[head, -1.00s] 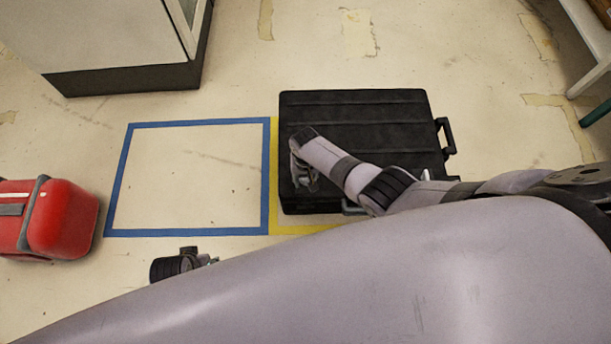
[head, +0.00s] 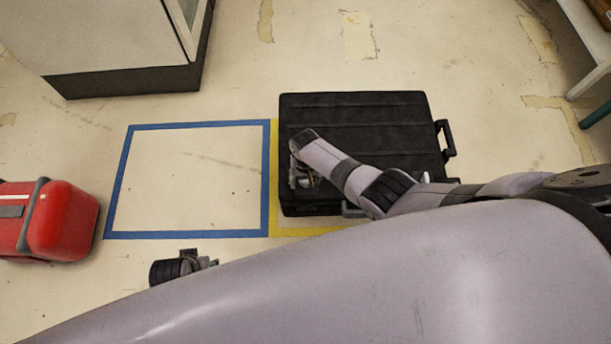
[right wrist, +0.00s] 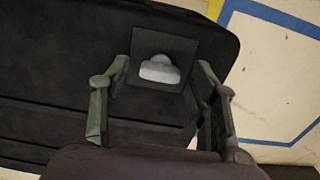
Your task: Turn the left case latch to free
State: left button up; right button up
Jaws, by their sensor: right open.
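The black case (head: 365,125) lies flat on the floor, its left edge along the yellow tape. In the right wrist view, a light grey latch knob (right wrist: 160,68) sits on a dark square plate (right wrist: 178,45) near a case edge. My right gripper (right wrist: 162,66) is open above the case, one finger on each side of the knob, with visible gaps. In the head view my right gripper (head: 301,178) is over the case's left part, and the latch under it is hidden by my arm. My left gripper (head: 205,262) shows partly at the lower left, away from the case; its fingers are unclear.
A blue taped square (head: 195,124) on the floor left of the case is empty. A red case (head: 65,220) lies at the far left. A white cabinet (head: 100,45) stands at the upper left. A table leg (head: 588,80) is at the upper right.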

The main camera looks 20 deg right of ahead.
aim_at(305, 181)
jog(key=shift+r, duration=0.1)
notch_tip(305, 181, up, 12)
dwell(0.6)
dwell(0.4)
